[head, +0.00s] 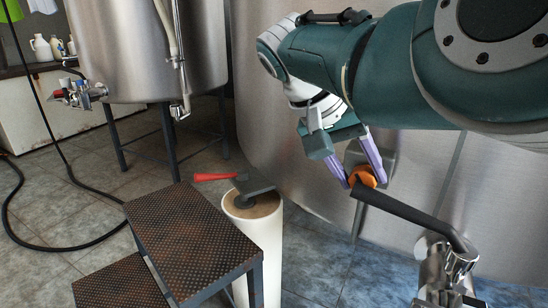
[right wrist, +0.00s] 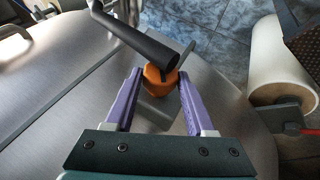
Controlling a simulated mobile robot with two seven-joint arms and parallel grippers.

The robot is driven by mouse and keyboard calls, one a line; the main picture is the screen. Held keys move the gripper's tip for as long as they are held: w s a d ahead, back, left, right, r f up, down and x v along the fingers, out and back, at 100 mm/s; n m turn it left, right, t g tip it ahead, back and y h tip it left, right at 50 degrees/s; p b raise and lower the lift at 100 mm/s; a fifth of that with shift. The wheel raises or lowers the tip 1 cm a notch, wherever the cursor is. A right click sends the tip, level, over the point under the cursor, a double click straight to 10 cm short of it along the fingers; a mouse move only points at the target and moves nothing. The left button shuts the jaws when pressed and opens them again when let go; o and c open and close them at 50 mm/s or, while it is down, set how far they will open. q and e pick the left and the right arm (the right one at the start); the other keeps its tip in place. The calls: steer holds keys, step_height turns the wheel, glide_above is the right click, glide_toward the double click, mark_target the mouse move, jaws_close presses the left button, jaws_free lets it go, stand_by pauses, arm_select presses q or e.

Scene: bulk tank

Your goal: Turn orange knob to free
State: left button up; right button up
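The orange knob (head: 362,177) sits on a grey plate on the side of the large steel tank, behind a dark bar-shaped handle. In the right wrist view the knob (right wrist: 160,76) shows between the two purple fingertips of my right gripper (right wrist: 158,80). The right gripper (head: 364,176) has its fingers spread on either side of the knob; I cannot tell whether they touch it. The dark handle (head: 408,214) passes in front of the knob and hides part of it. My left gripper is not in either view.
A steel valve fitting (head: 448,262) holds the handle's other end at lower right. A white cylinder (head: 252,238) with a red-handled tool (head: 216,177) on top stands left of the knob, beside brown metal steps (head: 195,230). A second tank (head: 150,50) stands at the back left.

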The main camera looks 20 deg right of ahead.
steer(key=o, duration=0.4)
arm_select(q)
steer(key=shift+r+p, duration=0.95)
steer(key=shift+p, duration=0.05)
arm_select(e)
steer(key=v, duration=1)
